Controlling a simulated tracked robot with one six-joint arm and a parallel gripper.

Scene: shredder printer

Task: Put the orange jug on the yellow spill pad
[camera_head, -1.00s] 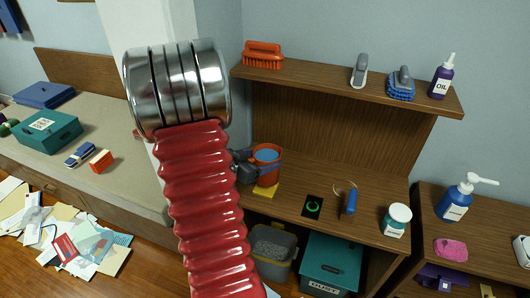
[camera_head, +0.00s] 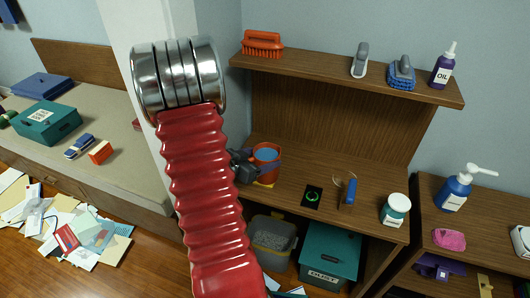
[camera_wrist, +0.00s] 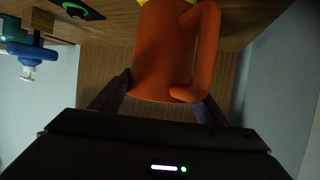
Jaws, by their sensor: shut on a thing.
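The orange jug (camera_head: 268,176) is upright over the yellow spill pad (camera_head: 262,185) on the wooden desk, with blue showing inside its rim. Only a thin strip of the pad shows below the jug, and I cannot tell if they touch. My gripper (camera_head: 258,168) reaches in from the left and is shut on the jug. In the wrist view, the orange jug (camera_wrist: 165,50) is between my two fingers, with its handle at the right. A bit of yellow pad (camera_wrist: 142,2) shows at the top edge.
A black pad with a green ring (camera_head: 312,196), a blue-handled tool (camera_head: 349,192) and a white-lidded jar (camera_head: 396,210) stand to the right. A shelf (camera_head: 340,80) with brushes and an oil bottle (camera_head: 442,70) is above. A grey bin (camera_head: 271,245) and teal dust box (camera_head: 330,255) are below.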

